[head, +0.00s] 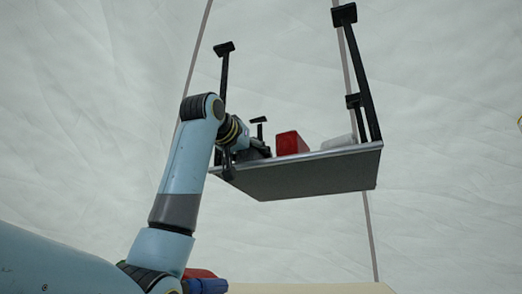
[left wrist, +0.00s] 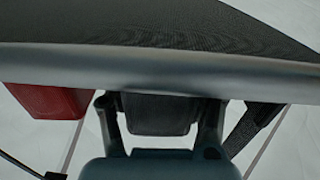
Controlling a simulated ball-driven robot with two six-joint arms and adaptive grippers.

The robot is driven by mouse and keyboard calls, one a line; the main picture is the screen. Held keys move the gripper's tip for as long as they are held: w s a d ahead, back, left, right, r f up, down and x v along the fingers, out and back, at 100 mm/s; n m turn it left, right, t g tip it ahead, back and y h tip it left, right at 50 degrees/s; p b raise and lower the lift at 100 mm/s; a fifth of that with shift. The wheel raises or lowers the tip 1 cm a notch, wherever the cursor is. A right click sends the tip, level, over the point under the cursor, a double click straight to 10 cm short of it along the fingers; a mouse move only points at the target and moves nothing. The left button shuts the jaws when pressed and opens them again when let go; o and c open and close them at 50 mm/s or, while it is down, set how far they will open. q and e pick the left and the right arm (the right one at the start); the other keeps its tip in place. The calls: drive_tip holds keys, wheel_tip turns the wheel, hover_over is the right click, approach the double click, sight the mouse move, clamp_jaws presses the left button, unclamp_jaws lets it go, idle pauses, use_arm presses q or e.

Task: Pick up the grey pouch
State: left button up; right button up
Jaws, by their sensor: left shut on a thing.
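The grey pouch (left wrist: 160,113) shows as a dark grey block between the two fingers of my left gripper (left wrist: 160,118) in the left wrist view. The gripper is shut on it, just by the front edge of a hanging shelf (left wrist: 150,68). In the head view my left gripper (head: 252,153) is at the left end of the same shelf (head: 300,176). The pouch is hard to tell from the dark gripper parts there. My right gripper is not in view.
A red box (head: 291,143) stands on the shelf to the right of my left gripper. A whitish item (head: 338,142) lies farther right. Black shelf supports (head: 360,75) rise at the right end. The wall behind is pale fabric. A beige surface (head: 310,288) shows low down.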

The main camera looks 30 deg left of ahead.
use_arm(q)
drive_tip(key=shift+c, duration=1.3)
